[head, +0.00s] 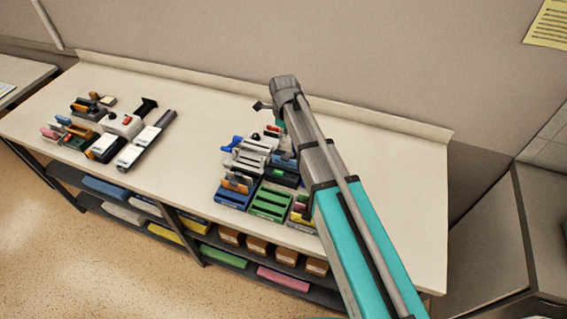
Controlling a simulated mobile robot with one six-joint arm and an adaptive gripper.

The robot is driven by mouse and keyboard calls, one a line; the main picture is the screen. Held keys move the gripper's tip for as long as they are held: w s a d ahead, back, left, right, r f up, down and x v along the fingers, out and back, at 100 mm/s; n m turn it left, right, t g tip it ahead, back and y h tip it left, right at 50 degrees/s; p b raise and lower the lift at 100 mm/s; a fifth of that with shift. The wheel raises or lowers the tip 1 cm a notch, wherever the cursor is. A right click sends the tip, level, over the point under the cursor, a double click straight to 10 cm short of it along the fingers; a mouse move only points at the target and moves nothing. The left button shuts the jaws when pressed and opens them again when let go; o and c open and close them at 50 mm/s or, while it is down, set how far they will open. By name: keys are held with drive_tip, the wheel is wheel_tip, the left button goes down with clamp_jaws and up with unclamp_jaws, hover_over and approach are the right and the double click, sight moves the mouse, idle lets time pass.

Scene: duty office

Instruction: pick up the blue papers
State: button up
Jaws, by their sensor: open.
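A flat blue stack (105,188), which looks like the blue papers, lies on the shelf under the left part of the worktable (200,110). Its sheets are too small to make out. My arm reaches over the right part of the worktable. My gripper (266,108) is at its far end, above the back of the right group of desk items, and is open. It is small and partly hidden behind my arm. It is well apart from the blue stack, which lies lower and to the left.
Blue and green trays (270,204) and small tools crowd the tabletop beside my arm. Another cluster with staplers and boxes (105,147) stands at the left. White, yellow, green and pink stacks and brown boxes (258,246) fill the shelf. The tabletop between clusters is clear.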

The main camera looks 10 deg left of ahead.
sight(285, 157)
drive_tip(key=shift+f, duration=0.1)
wheel_tip(285, 157, down, 8)
drive_tip(key=b, duration=0.8)
drive_tip(key=shift+f+b, duration=0.25)
drive_tip(key=shift+b, duration=0.05)
idle(0.6)
drive_tip(key=shift+d+f+b, duration=0.2)
drive_tip(key=shift+f+b, duration=2.4)
clamp_jaws()
